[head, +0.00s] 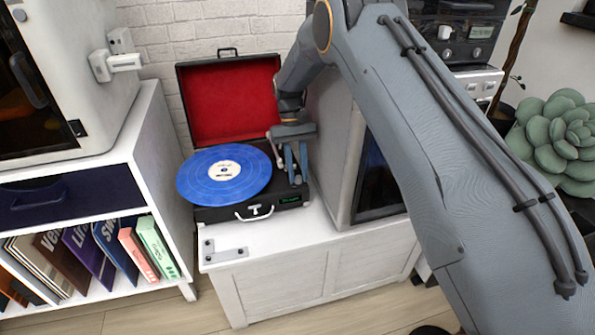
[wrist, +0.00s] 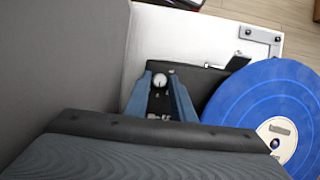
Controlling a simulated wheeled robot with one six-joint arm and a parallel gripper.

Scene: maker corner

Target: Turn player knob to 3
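The record player (head: 235,212) is a black case with a raised red-lined lid (head: 230,100) and a blue record (head: 205,182) on its platter. The small round player knob (wrist: 159,81) has a pale face and sits on the dark deck beside the record. My gripper (head: 297,178) points down at the deck's right side; in the wrist view its blue fingers (wrist: 161,80) stand apart. The knob shows between the fingertips with a gap on each side. I cannot tell how far the tips are above the deck. The knob's setting is too small to read, and my gripper hides it in the head view.
A large grey box-shaped thing (head: 334,150) stands close to the right of the player. The white cabinet top (head: 275,235) is bare in front, apart from a metal corner bracket (head: 228,254). A shelf with records (head: 95,255) stands at left.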

